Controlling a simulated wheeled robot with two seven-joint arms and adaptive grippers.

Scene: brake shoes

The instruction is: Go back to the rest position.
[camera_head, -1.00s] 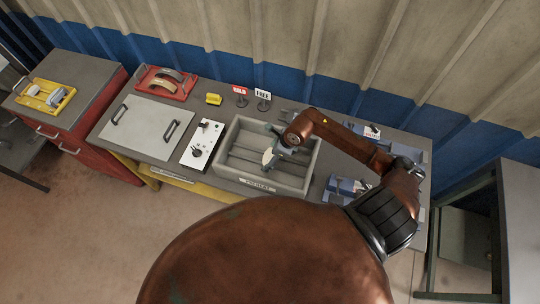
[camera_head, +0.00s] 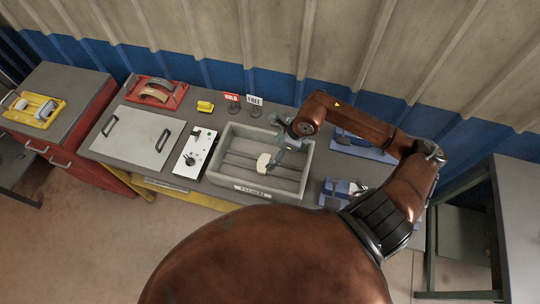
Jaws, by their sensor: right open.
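My right gripper (camera_head: 275,158) hangs over the grey bin (camera_head: 222,180) in the middle of the workbench. It points down and to the left and is open. A small cream-coloured piece (camera_head: 262,163) is in the bin area, right at the left side of my fingertips. I cannot tell whether they touch it. My right arm bends in from the right side of the view. My left gripper is not in view.
A white control box (camera_head: 194,152) and a flat plate with two handles (camera_head: 138,135) lie left of the bin. A red tray (camera_head: 157,91) with curved brake shoes, a yellow block (camera_head: 205,106) and two small signs (camera_head: 232,97) stand behind. Blue holders (camera_head: 340,190) flank the right.

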